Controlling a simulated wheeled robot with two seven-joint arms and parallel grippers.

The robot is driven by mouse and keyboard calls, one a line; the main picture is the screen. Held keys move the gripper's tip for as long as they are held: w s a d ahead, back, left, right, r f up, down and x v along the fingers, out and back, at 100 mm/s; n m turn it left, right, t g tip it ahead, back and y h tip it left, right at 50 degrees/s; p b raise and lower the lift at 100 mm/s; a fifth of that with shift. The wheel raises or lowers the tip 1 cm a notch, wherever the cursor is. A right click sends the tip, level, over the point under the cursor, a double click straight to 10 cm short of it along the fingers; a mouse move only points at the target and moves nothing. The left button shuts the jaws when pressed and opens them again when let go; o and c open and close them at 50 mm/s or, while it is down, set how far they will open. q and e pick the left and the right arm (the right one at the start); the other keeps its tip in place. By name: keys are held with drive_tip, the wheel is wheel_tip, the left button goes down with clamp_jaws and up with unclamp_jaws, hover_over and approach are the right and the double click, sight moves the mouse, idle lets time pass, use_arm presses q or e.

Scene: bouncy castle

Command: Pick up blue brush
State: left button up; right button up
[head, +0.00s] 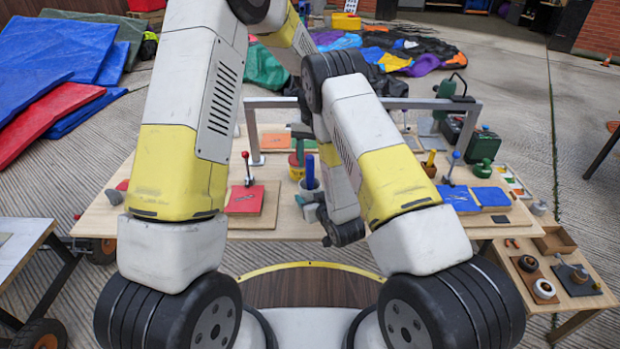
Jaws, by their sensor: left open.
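The blue brush (309,168) stands upright with its blue handle up in a grey cup (311,191) on the wooden worktable (283,223). My left gripper (302,142) is open, dark and small in view, just above the handle. I see nothing held in it. Whether it touches the handle cannot be told. My left forearm is partly hidden behind my right elbow. My right arm folds down just right of the cup, and its dark wrist end (328,228) hangs over the table's front edge. Its jaw state cannot be made out.
A red pad on a block (245,199) with a red-knobbed lever lies left of the cup. Blue pads (459,199), a yellow-handled tool in a pot (430,165) and a green canister (484,147) are to the right. A grey frame (255,103) spans the table's back.

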sight(310, 173)
use_arm(q)
drive_tip(key=f, duration=0.3)
drive_tip(key=a+f, duration=0.1)
drive_tip(key=f, duration=0.1)
drive_tip(key=shift+s, duration=0.15)
clamp_jaws()
